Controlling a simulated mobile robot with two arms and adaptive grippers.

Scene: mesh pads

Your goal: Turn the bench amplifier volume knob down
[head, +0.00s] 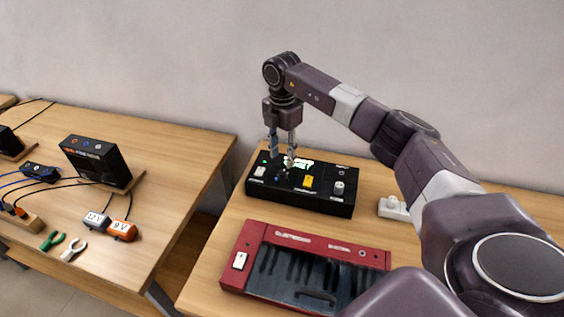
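A black box-shaped unit (325,205) with a lit green display, a yellow button and a pale knob (339,188) at its right lies on the right table. I cannot read a label that names it as the amplifier. My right gripper (282,160) points straight down over the left half of this unit, its two fingers apart. Small dark controls lie just under the fingertips; I cannot tell whether the fingers touch one. Another black box (97,160) with small knobs along its top stands on the left table. My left gripper is not in view.
A red keyboard (258,233) lies in front of the black unit. A white object (394,208) sits to its right, beside my arm. The left table (180,140) holds cables, orange and white blocks (121,230) and pliers (52,241). A gap separates the tables.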

